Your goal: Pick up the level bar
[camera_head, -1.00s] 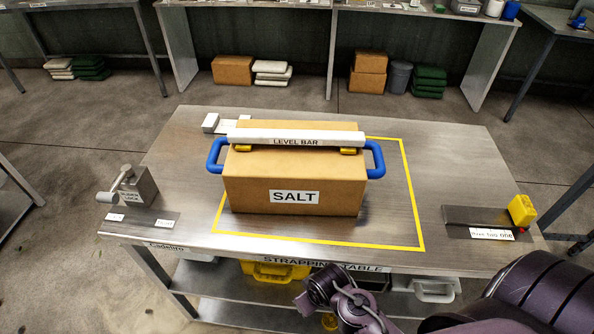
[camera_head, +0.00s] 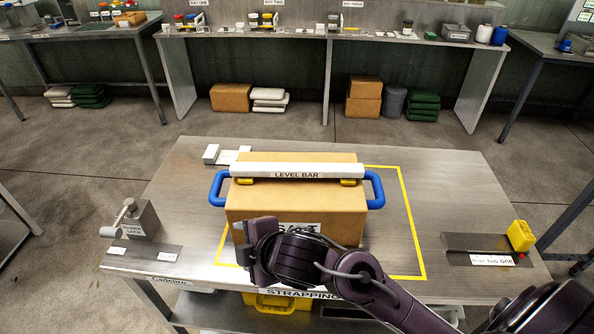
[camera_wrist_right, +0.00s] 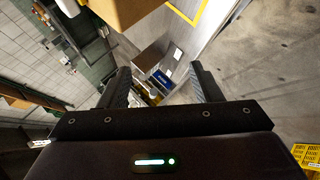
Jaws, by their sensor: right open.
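The level bar (camera_head: 295,170) is a long white bar with a blue loop handle at each end. It lies across the top of the brown SALT carton (camera_head: 340,207), with small yellow pads beneath it. The carton stands on the steel strapping table (camera_head: 460,220). My right gripper (camera_head: 245,248) is in front of the carton's lower left face, apart from the bar, and covers part of the SALT label. In the right wrist view its two fingers (camera_wrist_right: 160,85) are spread apart with nothing between them. My left gripper is not in view.
A yellow outline (camera_head: 412,225) surrounds the carton on the table. A slider lock (camera_head: 132,218) stands at the table's left, and a yellow block (camera_head: 520,235) at its right. A small white piece (camera_head: 211,154) lies behind the carton. The table's right half is mostly clear.

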